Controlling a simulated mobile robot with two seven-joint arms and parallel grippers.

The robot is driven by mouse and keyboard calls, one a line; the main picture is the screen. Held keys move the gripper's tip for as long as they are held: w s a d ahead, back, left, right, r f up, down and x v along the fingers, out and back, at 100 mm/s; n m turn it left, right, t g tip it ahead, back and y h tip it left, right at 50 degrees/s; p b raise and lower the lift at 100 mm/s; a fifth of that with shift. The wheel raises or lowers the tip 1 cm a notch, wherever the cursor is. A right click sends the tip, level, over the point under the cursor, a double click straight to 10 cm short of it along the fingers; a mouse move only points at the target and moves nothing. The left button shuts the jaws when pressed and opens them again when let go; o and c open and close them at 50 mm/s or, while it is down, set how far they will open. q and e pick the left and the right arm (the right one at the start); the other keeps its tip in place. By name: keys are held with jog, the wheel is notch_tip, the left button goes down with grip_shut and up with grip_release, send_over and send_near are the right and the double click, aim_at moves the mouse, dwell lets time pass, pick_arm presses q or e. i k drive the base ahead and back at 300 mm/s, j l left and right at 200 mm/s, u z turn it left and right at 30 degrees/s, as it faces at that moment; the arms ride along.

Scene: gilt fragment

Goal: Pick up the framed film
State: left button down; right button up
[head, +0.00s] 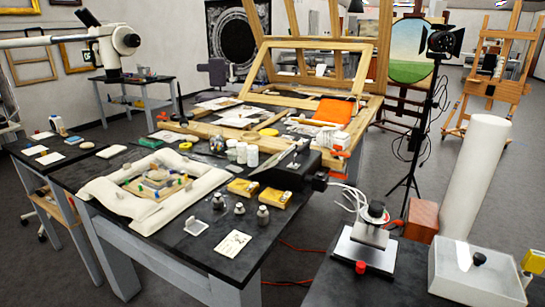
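A small, pale, square framed piece (196,226) lies on the dark worktable (205,262) near its front edge. It looks like the framed film, but it is too small to be sure. It sits just left of several small metal-capped jars (239,208) and above a white printed card (232,243). Nothing covers it. Neither of my grippers shows in the head view.
A padded cream cushion (110,200) with a gilt fragment lies left of the framed piece. Yellow blocks (243,188) and a black device (290,170) stand to the right. A microscope head (118,42) hangs at upper left. A side bench (330,285) is at lower right.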

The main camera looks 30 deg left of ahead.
aim_at(194, 227)
jog(key=j+z, duration=0.1)
jog(key=j, duration=0.9)
jog(key=k+j+z, duration=0.15)
jog(key=j, duration=0.35)
jog(key=j+z, duration=0.1)
jog(key=j, duration=0.95)
jog(key=k+j+z, duration=0.15)
jog(key=j, duration=0.3)
jog(key=k+j+z, duration=0.1)
jog(key=j, duration=0.4)
jog(key=k+j+z, duration=0.1)
jog(key=j, duration=0.3)
jog(key=k+j, duration=0.2)
jog(key=j, duration=0.2)
jog(key=k+j+z, duration=0.15)
jog(key=j, duration=0.25)
jog(key=k+j, duration=0.2)
jog(key=j, duration=0.15)
jog(key=k+j+z, duration=0.15)
jog(key=j, duration=0.2)
